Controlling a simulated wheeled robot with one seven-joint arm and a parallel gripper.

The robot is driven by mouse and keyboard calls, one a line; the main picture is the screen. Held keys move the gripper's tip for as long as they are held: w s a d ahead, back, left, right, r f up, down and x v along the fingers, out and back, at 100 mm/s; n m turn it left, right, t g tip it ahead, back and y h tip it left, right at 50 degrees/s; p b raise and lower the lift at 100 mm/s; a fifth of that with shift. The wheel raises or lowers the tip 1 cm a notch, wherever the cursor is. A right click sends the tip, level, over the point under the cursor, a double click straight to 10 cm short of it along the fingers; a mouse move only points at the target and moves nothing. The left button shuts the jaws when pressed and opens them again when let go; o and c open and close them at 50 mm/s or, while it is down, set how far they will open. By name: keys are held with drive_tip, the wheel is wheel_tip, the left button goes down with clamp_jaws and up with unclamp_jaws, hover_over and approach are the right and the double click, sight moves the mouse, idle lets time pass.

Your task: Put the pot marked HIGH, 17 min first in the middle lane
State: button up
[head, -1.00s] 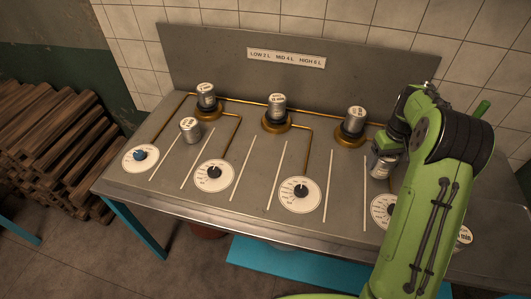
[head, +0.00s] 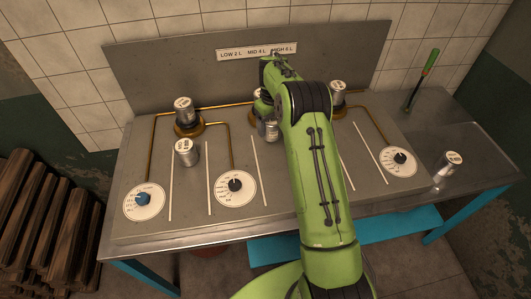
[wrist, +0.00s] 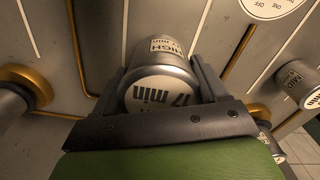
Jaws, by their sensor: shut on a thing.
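My gripper (head: 262,105) is shut on a silver pot (head: 267,131); in the wrist view the pot (wrist: 160,90) sits between the two fingers, its lid and side reading HIGH, 17 min. It looks upright. In the head view it is at the far end of the middle lane, beside the white line (head: 259,170) that marks the lane's left side. I cannot tell whether the pot touches the counter.
Pots stand on the left burner (head: 187,127) and right burner (head: 338,92). A pot marked MID (wrist: 298,82) stands in the left lane, also in the head view (head: 186,153). Another pot (head: 448,166) stands on the right side table. A backboard (head: 150,75) rises behind.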

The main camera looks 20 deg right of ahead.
wheel_tip(320, 180, down, 7)
drive_tip(key=shift+r, duration=0.1)
drive_tip(key=shift+b, duration=0.35)
drive_tip(key=o, duration=1.2)
